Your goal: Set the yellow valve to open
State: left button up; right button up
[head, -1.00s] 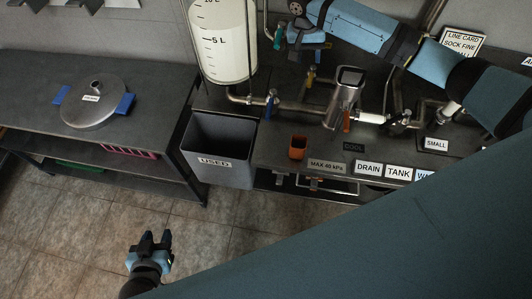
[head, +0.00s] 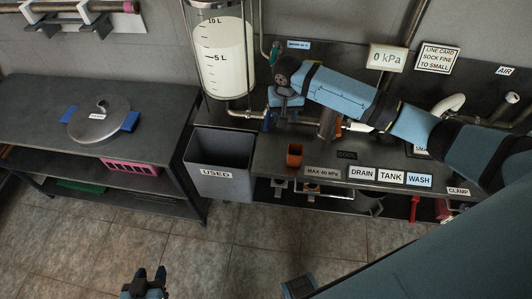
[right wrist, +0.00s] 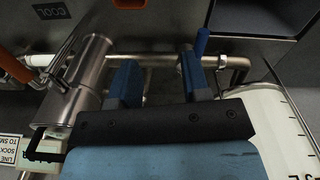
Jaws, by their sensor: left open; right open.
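I cannot make out the yellow valve in either view now; in the head view my right arm and gripper cover the place where a yellow handle showed earlier. My right gripper (head: 286,100) is open, low over the pipework right of the tank. In the right wrist view its blue fingers (right wrist: 158,78) stand apart with a metal pipe (right wrist: 155,60) passing behind them. A blue valve handle (right wrist: 202,40) stands upright just beyond the right-hand finger; whether they touch I cannot tell. My left gripper (head: 143,278) is open and empty above the floor, at the bottom edge.
The milky tank (head: 222,60) stands left of my right gripper. A steel cylinder (right wrist: 88,75) is close on the left in the wrist view. The grey USED bin (head: 218,183) and an orange cup (head: 294,156) are in front. A side table (head: 60,105) holds a lidded disc.

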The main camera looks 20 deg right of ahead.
jog(key=s+a+f+n+t+y, duration=0.2)
jog(key=s+a+f, duration=0.3)
jog(key=a, duration=0.3)
jog(key=shift+s+a+f+n+t+y+p, duration=0.15)
jog(key=shift+s+f+n+t+y+p, duration=0.25)
jog(key=shift+f, duration=0.5)
jog(key=shift+w, duration=0.15)
